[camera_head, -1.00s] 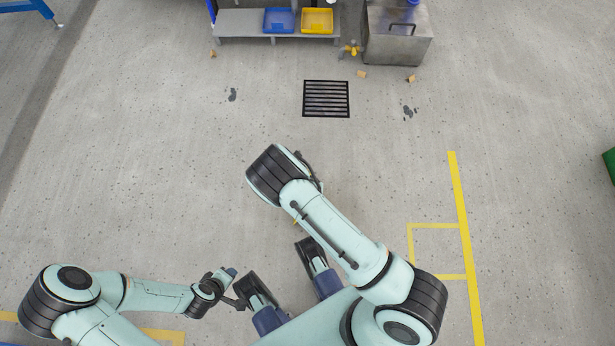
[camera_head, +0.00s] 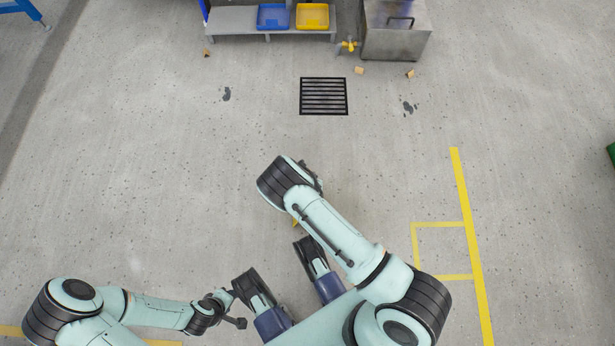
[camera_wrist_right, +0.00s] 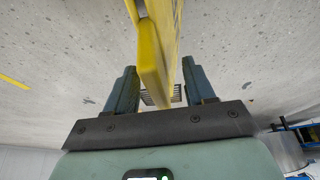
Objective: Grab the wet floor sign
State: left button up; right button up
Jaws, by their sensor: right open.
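The wet floor sign (camera_wrist_right: 152,70) shows in the right wrist view as a tall yellow panel, seen edge-on and very close. It runs up out of the top of the picture. My right gripper (camera_wrist_right: 158,66) is open, with one blue-grey finger on each side of the yellow panel. Gaps show beside the panel, the wider one on the right. In the head view only a speck of yellow (camera_head: 295,222) shows beside my right forearm, which hides the right gripper. My left gripper (camera_head: 232,310) is at the lower left, away from the sign; its jaw state is unclear.
A black floor grate (camera_head: 324,97) lies ahead. Beyond it stand a grey bench with a blue bin (camera_head: 273,17) and a yellow bin (camera_head: 312,17), and a metal tank (camera_head: 396,32). Small blocks lie near the tank. Yellow floor lines (camera_head: 468,230) run on the right. The middle floor is clear.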

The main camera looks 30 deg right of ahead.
jog(key=shift+f, duration=0.2)
dwell(0.6)
grip_shut()
